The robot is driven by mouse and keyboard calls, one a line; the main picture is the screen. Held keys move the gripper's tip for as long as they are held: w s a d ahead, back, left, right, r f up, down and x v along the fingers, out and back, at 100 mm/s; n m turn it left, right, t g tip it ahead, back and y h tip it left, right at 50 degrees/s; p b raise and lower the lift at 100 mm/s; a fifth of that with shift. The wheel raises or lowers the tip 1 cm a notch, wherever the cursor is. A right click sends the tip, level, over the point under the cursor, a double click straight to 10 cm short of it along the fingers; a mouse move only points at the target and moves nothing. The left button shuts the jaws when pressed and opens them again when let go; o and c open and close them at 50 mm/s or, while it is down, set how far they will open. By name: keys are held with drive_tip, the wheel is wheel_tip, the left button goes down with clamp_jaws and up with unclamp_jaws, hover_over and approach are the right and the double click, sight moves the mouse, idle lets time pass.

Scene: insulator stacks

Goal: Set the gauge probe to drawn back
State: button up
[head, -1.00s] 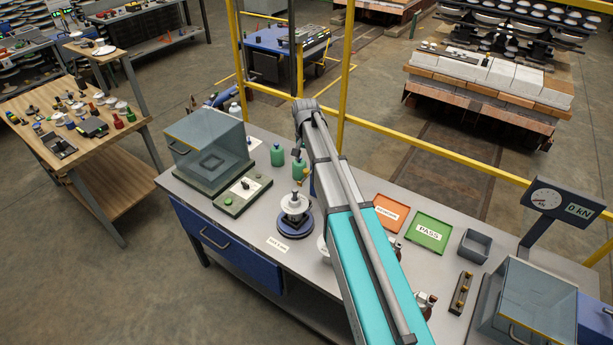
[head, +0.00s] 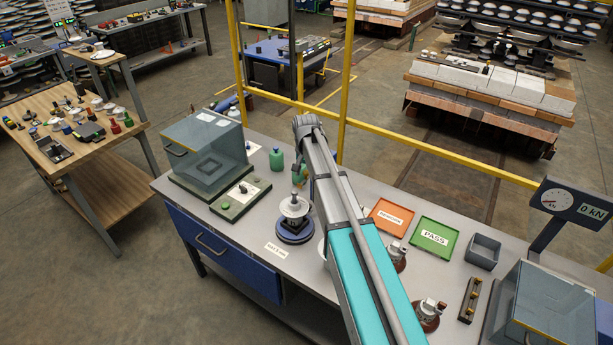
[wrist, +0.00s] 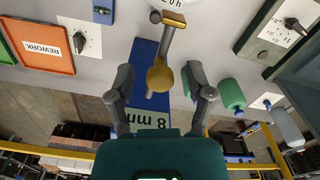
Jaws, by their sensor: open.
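The gauge shows in the wrist view as a blue stand (wrist: 146,68) with an "8 mm" readout (wrist: 150,118), seen upside down. A brass lever with a round knob (wrist: 160,77) reaches from the gauge's top end toward my gripper (wrist: 158,68). My gripper is open, one finger on each side of the knob, with gaps visible on both sides. I cannot tell the knob's depth relative to the fingertips. A white disc (wrist: 182,4) lies at the top edge beyond the lever. In the head view my arm hides most of the gauge.
A white insulator on a dark blue round base (head: 294,232) stands left of my arm. Green bottles (head: 276,158) stand behind it. A clear-lidded box (head: 205,150) is left; orange (head: 391,215) and green (head: 434,238) trays and insulators (head: 428,314) are right.

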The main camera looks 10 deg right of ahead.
idle(0.3)
clamp_jaws()
drive_tip(key=shift+w+d, duration=1.6)
unclamp_jaws()
